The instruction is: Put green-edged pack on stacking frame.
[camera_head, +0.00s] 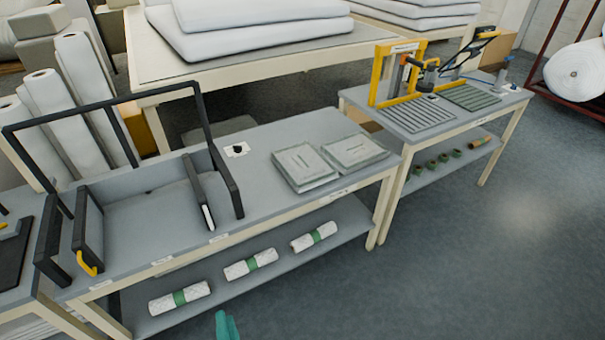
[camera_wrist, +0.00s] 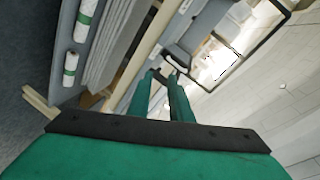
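Two flat grey-green packs lie side by side on the middle table, the left pack (camera_head: 304,166) and the right pack (camera_head: 354,151). I cannot tell at this size which has a green edge. A black upright frame (camera_head: 198,103) with side plates stands at the table's left end, around a bare grey surface; I cannot tell for sure that it is the stacking frame. My gripper shows as a teal tip at the bottom of the head view (camera_head: 227,326), apart from the packs. In the wrist view its two green fingers (camera_wrist: 162,82) are apart with nothing between them.
Several green-banded white rolls (camera_head: 251,264) lie on the lower shelf. A right-hand table (camera_head: 447,132) carries a yellow frame (camera_head: 386,72) and slatted grey plates (camera_head: 420,114). Tall white rolls (camera_head: 80,70) stand behind on the left. The floor (camera_head: 480,250) at right is clear.

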